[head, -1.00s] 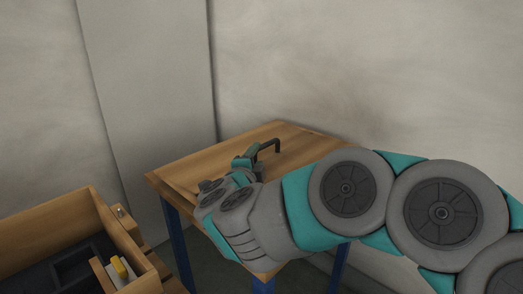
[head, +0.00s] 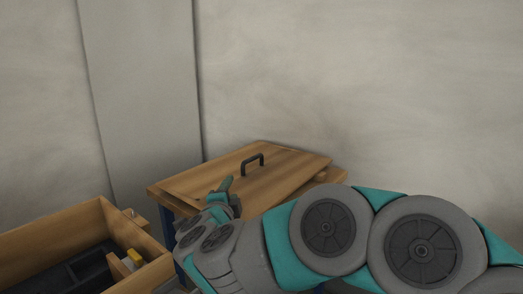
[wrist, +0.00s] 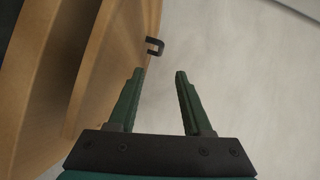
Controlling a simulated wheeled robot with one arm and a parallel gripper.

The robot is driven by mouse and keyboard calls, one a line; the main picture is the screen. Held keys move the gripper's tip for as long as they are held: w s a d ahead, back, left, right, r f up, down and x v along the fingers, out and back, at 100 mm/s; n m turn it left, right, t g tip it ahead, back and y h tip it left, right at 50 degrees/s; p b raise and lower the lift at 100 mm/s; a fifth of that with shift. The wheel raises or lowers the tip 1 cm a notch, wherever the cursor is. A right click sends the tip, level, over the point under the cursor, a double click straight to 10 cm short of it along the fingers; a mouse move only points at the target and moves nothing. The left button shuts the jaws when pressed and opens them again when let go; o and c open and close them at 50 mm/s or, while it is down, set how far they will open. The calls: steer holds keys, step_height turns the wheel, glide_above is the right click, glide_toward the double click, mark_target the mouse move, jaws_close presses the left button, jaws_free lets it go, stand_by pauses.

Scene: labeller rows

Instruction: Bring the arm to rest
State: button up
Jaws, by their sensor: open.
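My gripper (head: 223,190) is open and empty. It is in front of and left of the black handle (head: 252,162) in the head view, apart from it. In the wrist view the two green fingers (wrist: 160,74) stand apart with nothing between them, and the handle (wrist: 155,47) shows beyond their tips. My arm reaches in from the lower right of the head view and hides part of the table.
The handle stands on a flat wooden board (head: 290,172) lying on a wooden table (head: 337,175) with blue legs. An open wooden box (head: 62,222) with a dark inside and a yellow-and-white item (head: 134,256) is at lower left. Grey walls stand behind.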

steer(key=shift+a+r+n+y, duration=0.55)
steer(key=shift+a+n+y, duration=0.15)
steer(key=shift+n+y, duration=0.25)
steer(key=shift+s+a+r+n+y, duration=0.2)
steer(key=shift+a+n+y, duration=0.15)
steer(key=shift+y, duration=0.2)
steer(key=shift+s+a+r+n+y, duration=0.1)
steer(key=shift+a+r+n+y, duration=0.1)
steer(key=shift+n+y, duration=0.25)
steer(key=s+d+f+n+g+y, duration=0.35)
steer(key=s+f+n+g, duration=0.6)
steer(key=s+n, duration=0.4)
steer(key=s+d+f+g+h, duration=0.3)
steer(key=s+d+f+g, duration=0.1)
steer(key=s+d, duration=0.6)
steer(key=s+d+f+g+h, duration=0.2)
steer(key=s+d+f+g, duration=0.2)
steer(key=s+d, duration=0.7)
steer(key=s+f, duration=0.2)
steer(key=s, duration=0.2)
steer(key=shift+g+h, duration=0.35)
steer(key=shift+h, duration=0.05)
steer(key=shift+f, duration=0.1)
